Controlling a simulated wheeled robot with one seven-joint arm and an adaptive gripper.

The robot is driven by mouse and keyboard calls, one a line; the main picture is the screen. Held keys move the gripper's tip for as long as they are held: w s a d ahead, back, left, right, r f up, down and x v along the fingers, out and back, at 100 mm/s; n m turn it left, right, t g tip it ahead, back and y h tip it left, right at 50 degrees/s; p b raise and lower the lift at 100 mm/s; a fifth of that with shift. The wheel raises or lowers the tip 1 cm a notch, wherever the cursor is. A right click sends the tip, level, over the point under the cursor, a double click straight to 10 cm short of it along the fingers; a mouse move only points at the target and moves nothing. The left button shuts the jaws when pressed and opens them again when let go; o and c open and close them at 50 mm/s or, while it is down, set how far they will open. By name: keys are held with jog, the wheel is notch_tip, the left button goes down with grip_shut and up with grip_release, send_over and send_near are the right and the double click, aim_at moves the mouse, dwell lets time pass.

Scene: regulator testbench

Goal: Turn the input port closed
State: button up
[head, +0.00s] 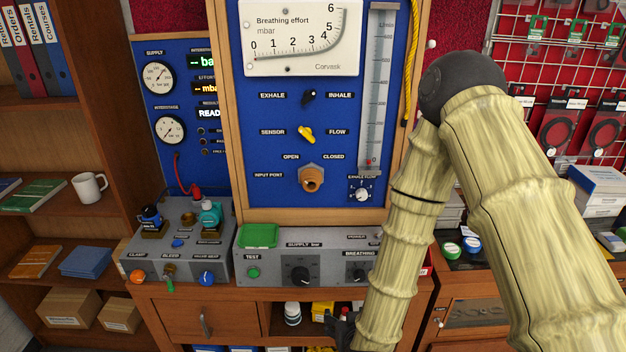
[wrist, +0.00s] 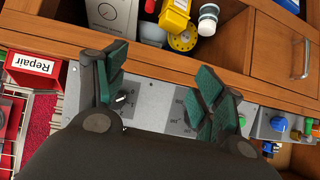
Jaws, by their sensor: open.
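The input port (head: 311,178) is a brass-coloured fitting on the blue upright panel, under the words OPEN and CLOSED. Which of the two words it is set to, I cannot tell. My gripper (wrist: 162,88) is open, with nothing between its green-padded fingers in the wrist view. In the head view my gripper (head: 341,326) is low, by the open shelf under the grey console, well below the port and apart from it. My arm partly hides it there. The port does not show in the wrist view.
Above the port are a yellow knob (head: 306,133) and a black knob (head: 309,97); a white knob (head: 362,194) is at lower right. The grey console (head: 310,257) with knobs and a green pad juts out below the panel. A smaller grey box (head: 190,252) stands left.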

jog(key=w+a+r+t+p, duration=0.1)
jog(key=w+a+r+t, duration=0.15)
jog(key=r, duration=0.45)
jog(key=w+a+r+t, duration=0.1)
jog(key=w+a+r, duration=0.1)
jog(key=w+r, duration=0.3)
jog(key=t+h+p, duration=0.1)
jog(key=t+p, duration=0.1)
jog(key=t, duration=0.2)
send_near(311, 186)
jog(key=shift+m, duration=0.3)
jog(key=w+p, duration=0.3)
jog(key=w, duration=0.5)
jog(key=shift+w+r, duration=0.1)
jog(key=shift+w, duration=0.25)
jog(key=shift+w+p, duration=0.5)
jog(key=shift+w, duration=0.3)
jog(key=c, duration=1)
